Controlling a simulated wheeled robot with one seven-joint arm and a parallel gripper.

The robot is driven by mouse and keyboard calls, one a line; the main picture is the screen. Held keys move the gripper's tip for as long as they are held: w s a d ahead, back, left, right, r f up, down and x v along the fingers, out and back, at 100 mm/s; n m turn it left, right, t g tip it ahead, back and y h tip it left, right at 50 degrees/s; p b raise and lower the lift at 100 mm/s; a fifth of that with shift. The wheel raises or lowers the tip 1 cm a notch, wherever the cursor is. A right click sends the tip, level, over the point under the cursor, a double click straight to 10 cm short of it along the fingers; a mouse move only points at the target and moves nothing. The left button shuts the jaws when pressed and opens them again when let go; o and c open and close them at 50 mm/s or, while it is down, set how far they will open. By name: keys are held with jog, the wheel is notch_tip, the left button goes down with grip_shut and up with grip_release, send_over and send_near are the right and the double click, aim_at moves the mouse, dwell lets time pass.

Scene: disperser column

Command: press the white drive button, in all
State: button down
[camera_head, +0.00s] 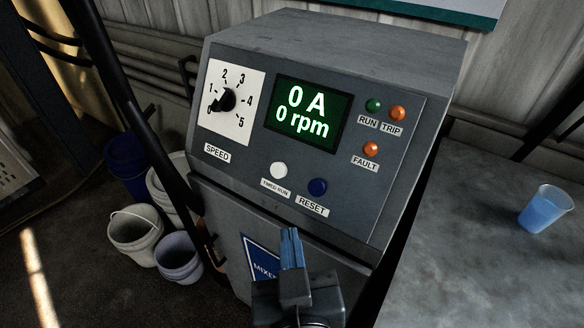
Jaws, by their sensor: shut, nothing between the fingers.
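The white button (279,170) sits on the sloped grey control panel (359,203), above a small label that appears to read "TIMED RUN". The blue button (317,187), labelled RESET, is to its right. The green display (302,112) reads 0 A and 0 rpm. The black SPEED knob (224,100) has its pointer near 0 on a 0 to 5 dial. My gripper (291,236) is shut and empty. In the picture it is below the two buttons, in front of the cabinet, and appears apart from them.
A green RUN lamp (374,105), an orange TRIP lamp (397,113) and an orange FAULT lamp (371,149) are at the panel's right. A blue cup (545,208) stands on the grey table (475,255) at right. Several buckets (135,228) stand on the floor at left.

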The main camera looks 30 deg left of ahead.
aim_at(279, 170)
jog(key=a+r+y, duration=0.1)
jog(key=a+r, duration=0.5)
jog(key=a, duration=0.3)
jog(key=shift+r+n, duration=0.35)
jog(key=shift+n, duration=0.05)
jog(key=shift+w+d+f+b, duration=0.1)
jog(key=shift+w+f+b, duration=0.25)
jog(key=shift+w+f, duration=0.7)
jog(key=shift+w+d+f+b, duration=0.15)
jog(key=shift+w+f+b, duration=0.25)
jog(key=shift+w, duration=1.1)
jog(key=shift+w+d+f+b, duration=0.1)
jog(key=shift+w+f+b, duration=0.15)
jog(key=shift+w+f, duration=0.8)
jog(key=shift+w+r, duration=0.15)
jog(key=shift+w, duration=0.2)
jog(key=shift+w, duration=0.2)
jog(key=shift+w+f, duration=0.35)
jog(key=shift+w, duration=0.1)
jog(key=shift+s+r, duration=0.1)
jog(key=shift+s, duration=0.05)
jog(key=shift+s+r, duration=0.35)
jog(key=shift+s, duration=0.3)
